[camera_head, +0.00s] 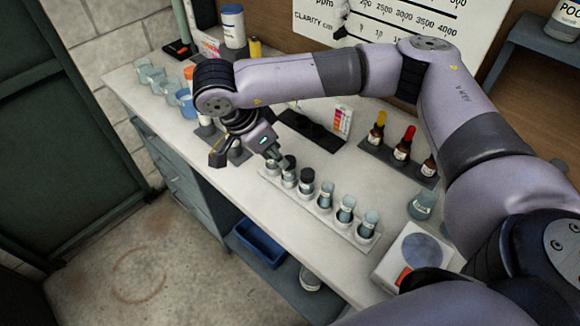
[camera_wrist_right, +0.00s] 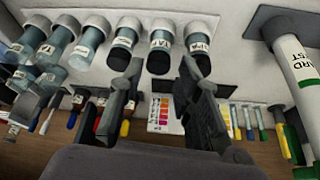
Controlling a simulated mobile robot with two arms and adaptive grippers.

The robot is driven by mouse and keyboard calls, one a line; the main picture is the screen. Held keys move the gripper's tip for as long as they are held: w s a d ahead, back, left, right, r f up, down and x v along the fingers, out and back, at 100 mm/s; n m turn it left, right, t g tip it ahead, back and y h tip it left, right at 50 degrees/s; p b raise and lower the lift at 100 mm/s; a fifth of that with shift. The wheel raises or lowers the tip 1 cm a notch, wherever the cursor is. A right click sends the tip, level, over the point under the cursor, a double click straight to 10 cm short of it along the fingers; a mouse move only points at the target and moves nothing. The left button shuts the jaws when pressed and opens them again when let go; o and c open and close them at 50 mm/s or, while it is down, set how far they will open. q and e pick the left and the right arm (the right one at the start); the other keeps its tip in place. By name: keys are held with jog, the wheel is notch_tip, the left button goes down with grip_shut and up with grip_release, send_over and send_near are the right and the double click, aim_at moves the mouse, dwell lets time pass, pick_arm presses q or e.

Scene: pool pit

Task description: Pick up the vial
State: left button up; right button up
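Several glass vials stand upright in a row in a white rack (camera_head: 328,214) on the bench. The three at the rack's far left end, including a vial (camera_head: 306,183), have black caps. The three at its near right end, including a vial (camera_head: 345,208), show no cap. My right gripper (camera_head: 275,159) is low at the far left end of the row and partly covers the capped vials there. In the right wrist view my right gripper (camera_wrist_right: 168,70) is open, and the middle capped vial (camera_wrist_right: 161,40) appears between its fingertips. I cannot tell whether they touch. My left gripper is out of view.
Dropper bottles (camera_head: 376,131) stand on a dark tray behind the rack. A white device (camera_head: 415,250) with a round grey top sits at the rack's near end. Beakers (camera_head: 160,80) stand at the far left. A colour chart (camera_head: 342,121) is behind the rack.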

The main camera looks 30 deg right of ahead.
aim_at(289, 171)
jog(key=p+x, duration=0.1)
jog(key=x, duration=0.2)
jog(key=p+x, duration=0.2)
jog(key=x, duration=0.1)
jog(key=shift+d+f, duration=0.25)
jog(key=shift+d, duration=0.15)
jog(key=shift+w+d+f, duration=0.1)
jog(key=shift+d+f, duration=0.05)
jog(key=shift+f, duration=0.3)
jog(key=c, duration=0.6)
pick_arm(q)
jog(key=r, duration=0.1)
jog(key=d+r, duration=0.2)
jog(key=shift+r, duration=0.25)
pick_arm(e)
jog(key=shift+c, duration=0.6)
jog(key=shift+r, duration=0.1)
